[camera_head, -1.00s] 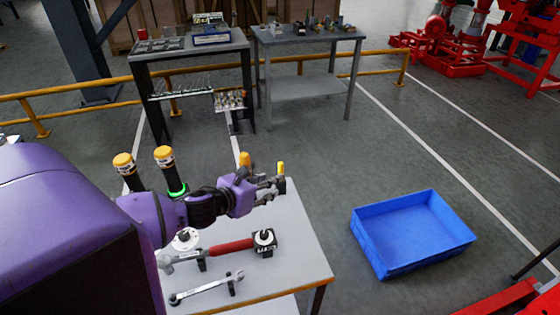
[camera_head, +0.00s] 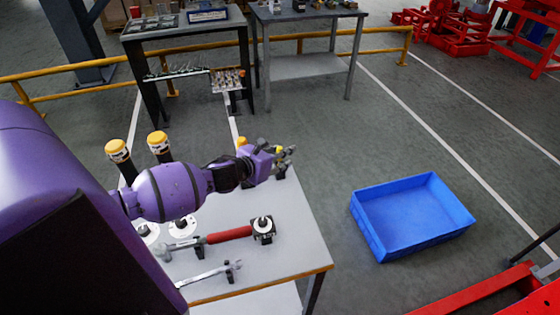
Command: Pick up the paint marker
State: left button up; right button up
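A small yellow-topped piece (camera_head: 279,149), which looks like the paint marker, shows at the fingers of my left gripper (camera_head: 288,155) above the far right corner of the grey table (camera_head: 300,225). Its lower part is mostly hidden by the fingers. I cannot tell whether the fingers close on it or only stand around it. My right gripper is not in view.
Two black cylinders with yellow caps (camera_head: 118,150) stand behind my arm, and another yellow cap (camera_head: 241,142) shows beyond it. A red-handled tool (camera_head: 230,235) and a wrench (camera_head: 210,273) lie on the table. A blue crate (camera_head: 412,215) sits on the floor, right.

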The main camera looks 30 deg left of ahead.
pick_arm(q)
jog(key=shift+w, duration=0.15)
grip_shut()
notch_tip(320, 180, up, 18)
jog(key=shift+p, duration=0.3)
dwell(0.6)
